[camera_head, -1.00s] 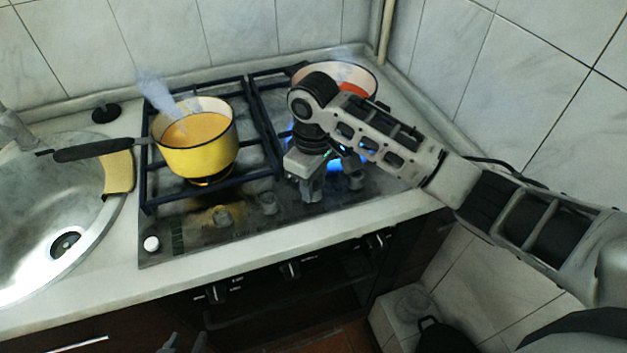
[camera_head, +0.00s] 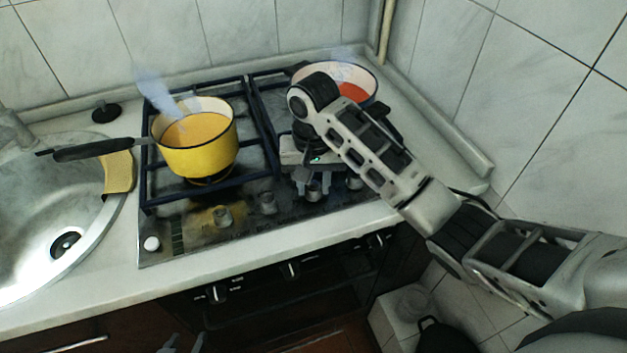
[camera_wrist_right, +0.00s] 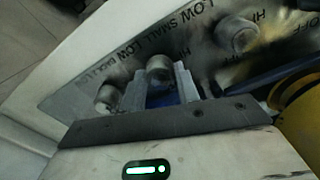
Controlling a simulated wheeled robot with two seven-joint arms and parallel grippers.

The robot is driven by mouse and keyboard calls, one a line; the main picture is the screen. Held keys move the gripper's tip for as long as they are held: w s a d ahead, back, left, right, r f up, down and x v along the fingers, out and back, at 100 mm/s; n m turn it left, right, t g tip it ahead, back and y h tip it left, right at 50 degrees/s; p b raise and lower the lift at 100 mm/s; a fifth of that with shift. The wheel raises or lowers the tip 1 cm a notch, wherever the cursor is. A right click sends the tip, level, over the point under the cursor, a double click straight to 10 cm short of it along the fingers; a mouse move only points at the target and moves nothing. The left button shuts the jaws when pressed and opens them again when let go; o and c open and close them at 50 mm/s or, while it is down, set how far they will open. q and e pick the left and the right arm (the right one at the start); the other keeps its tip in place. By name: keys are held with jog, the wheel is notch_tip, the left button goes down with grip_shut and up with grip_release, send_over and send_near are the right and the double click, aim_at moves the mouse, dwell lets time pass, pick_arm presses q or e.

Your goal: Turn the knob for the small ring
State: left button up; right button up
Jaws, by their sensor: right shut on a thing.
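My right gripper (camera_head: 312,187) points down at the hob's front panel. In the right wrist view its two fingers (camera_wrist_right: 160,82) are shut on a round grey knob (camera_wrist_right: 160,68), one finger on each side. The panel lettering around it includes "SMALL" and "LOW". Other knobs stand on the panel: one (camera_head: 222,216) and another (camera_head: 267,202) to the left, and one (camera_head: 354,182) to the right. No blue flame shows by the right burner, which the arm partly covers. My left gripper (camera_head: 182,344) shows at the bottom edge, its fingers apart and empty.
A yellow pot (camera_head: 195,155) with orange contents steams on the left burner, its handle reaching over the sink (camera_head: 85,195). A second pot (camera_head: 372,82) with red contents stands at the back right, partly behind my right arm. Tiled walls close off the back and right.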

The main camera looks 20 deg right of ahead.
jog(key=m, duration=0.5)
jog(key=shift+m, duration=0.3)
dwell(0.4)
jog(key=o, duration=1)
jog(key=shift+w+r, duration=0.25)
jog(key=shift+r, duration=0.5)
jog(key=r, duration=1.4)
jog(key=shift+s+r, duration=0.25)
